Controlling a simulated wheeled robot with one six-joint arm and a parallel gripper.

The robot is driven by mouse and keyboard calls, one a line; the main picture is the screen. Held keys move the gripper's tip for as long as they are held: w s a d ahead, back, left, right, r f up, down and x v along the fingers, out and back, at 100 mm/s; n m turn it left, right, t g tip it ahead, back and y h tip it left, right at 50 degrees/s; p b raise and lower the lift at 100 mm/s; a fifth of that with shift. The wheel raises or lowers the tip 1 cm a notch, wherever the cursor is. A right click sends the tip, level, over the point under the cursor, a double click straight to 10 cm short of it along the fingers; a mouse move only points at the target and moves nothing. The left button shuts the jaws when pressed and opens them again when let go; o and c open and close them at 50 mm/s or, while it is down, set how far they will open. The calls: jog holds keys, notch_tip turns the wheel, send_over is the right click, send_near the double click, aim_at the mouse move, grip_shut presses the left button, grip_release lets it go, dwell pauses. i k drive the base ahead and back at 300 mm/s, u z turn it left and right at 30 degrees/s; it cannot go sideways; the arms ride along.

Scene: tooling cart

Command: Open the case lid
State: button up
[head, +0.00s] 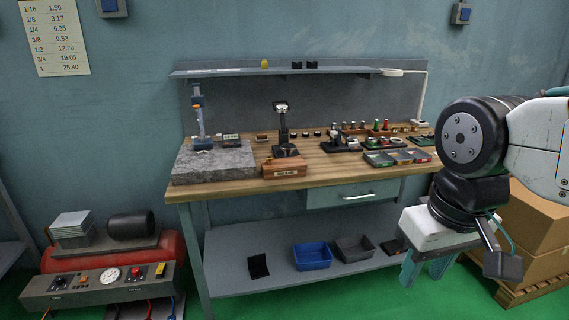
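A small brown wooden case (284,168) with a pale label on its front sits near the front edge of the workbench, just right of the grey stone slab. Its lid looks shut, though it is small in the picture. My gripper (425,272) hangs at the right, in front of the bench and lower than its top, well away from the case. Its two teal fingers point down and stand apart, with nothing seen between them.
The grey stone slab (214,165) bears a gauge stand (200,125). Another stand (283,130) rises right behind the case. Small trays (397,157) and tools crowd the bench's right. A shelf (285,71) hangs above. Cardboard boxes (540,225) stand at right.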

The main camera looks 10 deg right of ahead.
aim_at(269, 165)
jog(key=u, duration=0.45)
jog(key=i, duration=1.1)
jog(key=z, duration=0.45)
